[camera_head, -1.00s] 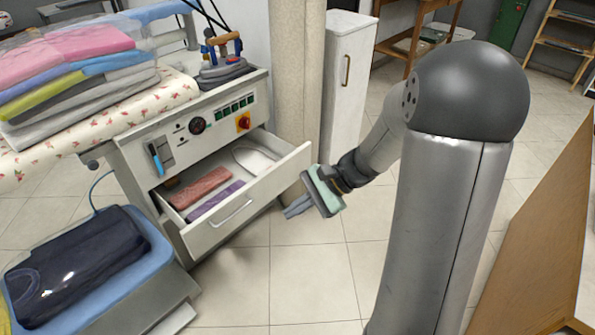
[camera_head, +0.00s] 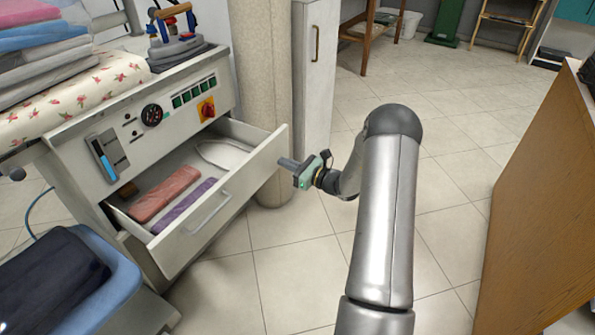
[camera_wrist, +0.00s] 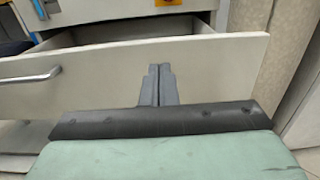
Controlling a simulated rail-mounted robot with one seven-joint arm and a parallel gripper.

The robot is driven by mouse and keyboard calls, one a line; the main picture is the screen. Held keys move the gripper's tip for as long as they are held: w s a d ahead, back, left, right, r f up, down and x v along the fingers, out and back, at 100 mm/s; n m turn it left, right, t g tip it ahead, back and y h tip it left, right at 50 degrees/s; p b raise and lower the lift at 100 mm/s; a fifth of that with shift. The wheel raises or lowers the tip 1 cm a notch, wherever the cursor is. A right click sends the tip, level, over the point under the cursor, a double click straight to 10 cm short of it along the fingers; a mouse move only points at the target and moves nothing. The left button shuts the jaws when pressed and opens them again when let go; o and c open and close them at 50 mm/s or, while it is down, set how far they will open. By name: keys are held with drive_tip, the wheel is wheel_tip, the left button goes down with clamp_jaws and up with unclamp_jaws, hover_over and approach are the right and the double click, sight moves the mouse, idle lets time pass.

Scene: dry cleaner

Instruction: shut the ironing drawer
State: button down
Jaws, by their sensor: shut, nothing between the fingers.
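The ironing drawer (camera_head: 238,190) stands pulled out of the white ironing station (camera_head: 75,150), below its control panel. Inside lie a red folded cloth (camera_head: 165,193), a purple cloth (camera_head: 184,206) and a pale flat item (camera_head: 222,155). The drawer front also fills the wrist view (camera_wrist: 215,65), with its handle (camera_wrist: 30,75) at the left. My gripper (camera_head: 285,163) is shut and empty, at the drawer front near its right end. In the wrist view its fingertips (camera_wrist: 160,70) point at the front panel right of the handle. I cannot tell whether they touch it.
A beige column (camera_head: 262,80) and a white cabinet (camera_head: 312,75) stand behind the drawer. A blue basket (camera_head: 105,300) with dark clothing is at the lower left. A wooden counter (camera_head: 530,200) is at the right. The tiled floor between is clear.

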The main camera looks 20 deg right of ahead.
sight(260, 152)
drive_tip(key=b+x, duration=0.1)
drive_tip(key=x, duration=0.6)
drive_tip(key=shift+w+a, duration=0.1)
